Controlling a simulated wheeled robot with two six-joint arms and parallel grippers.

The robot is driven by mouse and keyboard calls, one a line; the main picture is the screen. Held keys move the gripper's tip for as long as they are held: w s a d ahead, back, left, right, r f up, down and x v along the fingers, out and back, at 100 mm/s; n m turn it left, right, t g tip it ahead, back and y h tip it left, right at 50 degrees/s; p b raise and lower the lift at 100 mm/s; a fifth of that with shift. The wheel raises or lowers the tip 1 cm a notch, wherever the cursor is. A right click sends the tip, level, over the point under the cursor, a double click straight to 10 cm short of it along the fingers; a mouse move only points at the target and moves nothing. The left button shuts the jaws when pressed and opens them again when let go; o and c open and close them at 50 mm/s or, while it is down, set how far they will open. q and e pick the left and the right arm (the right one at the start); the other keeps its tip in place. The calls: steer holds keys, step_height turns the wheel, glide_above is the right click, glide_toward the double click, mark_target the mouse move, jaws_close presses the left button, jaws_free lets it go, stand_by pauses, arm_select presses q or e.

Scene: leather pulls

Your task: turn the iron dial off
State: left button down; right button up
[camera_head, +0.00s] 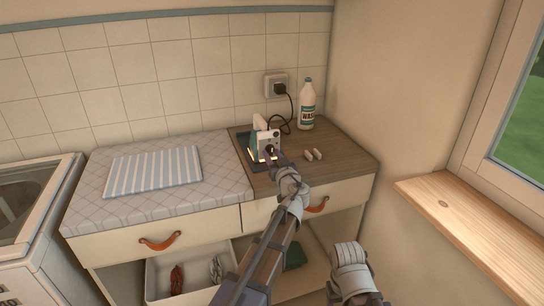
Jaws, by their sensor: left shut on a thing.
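The iron (257,138), white and teal, stands at the back of the wooden counter, on a dark plate with an orange glow at its lower left. Its dial (269,149) is a small dark knob on the face toward me. My left gripper (272,155) reaches up to the dial and is shut on it; its fingers partly hide the dial and the lower part of the iron. My right arm shows at the bottom right, below the counter, but its gripper's fingers cannot be made out.
A white WASH bottle (307,105) stands behind right. A black cord runs to the wall socket (277,85). A striped cloth (154,171) lies on the padded top. Drawers with leather pulls (160,242) are below; a wooden sill (477,235) juts out right.

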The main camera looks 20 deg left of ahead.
arm_select(q)
steer(key=shift+n, duration=0.6)
steer(key=c, duration=0.9)
jaws_free()
steer(key=shift+o, duration=0.2)
steer(key=shift+v, duration=3.9)
